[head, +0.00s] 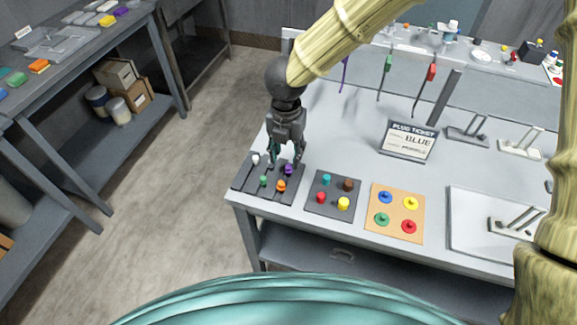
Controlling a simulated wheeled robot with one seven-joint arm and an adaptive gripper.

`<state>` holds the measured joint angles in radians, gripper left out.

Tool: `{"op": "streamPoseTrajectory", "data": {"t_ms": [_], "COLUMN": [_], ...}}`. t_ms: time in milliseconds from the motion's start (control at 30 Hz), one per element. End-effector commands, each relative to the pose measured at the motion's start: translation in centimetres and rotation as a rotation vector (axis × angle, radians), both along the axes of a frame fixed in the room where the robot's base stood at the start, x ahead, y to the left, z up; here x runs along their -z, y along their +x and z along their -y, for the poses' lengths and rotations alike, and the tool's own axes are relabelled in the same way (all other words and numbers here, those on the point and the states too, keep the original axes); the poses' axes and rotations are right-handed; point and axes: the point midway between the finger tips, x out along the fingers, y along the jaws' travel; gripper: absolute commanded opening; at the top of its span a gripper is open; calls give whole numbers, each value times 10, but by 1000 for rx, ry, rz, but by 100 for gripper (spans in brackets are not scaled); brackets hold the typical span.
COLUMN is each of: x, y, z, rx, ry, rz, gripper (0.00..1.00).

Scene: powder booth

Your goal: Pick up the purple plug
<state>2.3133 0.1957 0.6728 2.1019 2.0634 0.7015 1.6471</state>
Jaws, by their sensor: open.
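The purple plug (289,169) stands on a dark tray (244,184) at the left front corner of the table. A white plug (256,160), a green plug (263,181) and an orange plug (281,186) share that tray. My gripper (285,160) points down over the back of the tray with its fingers apart. The purple plug shows between the fingers, nearer the right one. I cannot tell from this view whether the fingertips are level with the plug or above it. Nothing is visibly held.
Right of it are a dark tray (334,208) with several coloured plugs and an orange board (376,210) with several round pieces. A sign reading "PLUG TICKET" and "BLUE" (408,142) stands behind. A white tray (470,215) is at right. Coloured tools hang at the back.

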Motion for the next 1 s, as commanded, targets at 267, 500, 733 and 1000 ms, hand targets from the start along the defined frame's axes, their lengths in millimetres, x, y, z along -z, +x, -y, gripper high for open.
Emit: {"op": "streamPoseTrajectory", "data": {"t_ms": [267,500,733,1000], "x": [27,55,66,66], "y": [17,13,16,17], "z": [0,3,2,3], "rx": [-2,-2,-2,-1], "ry": [0,1,2,2], "rz": [-20,-14,-18,-18], "gripper": [41,41,41,17]}}
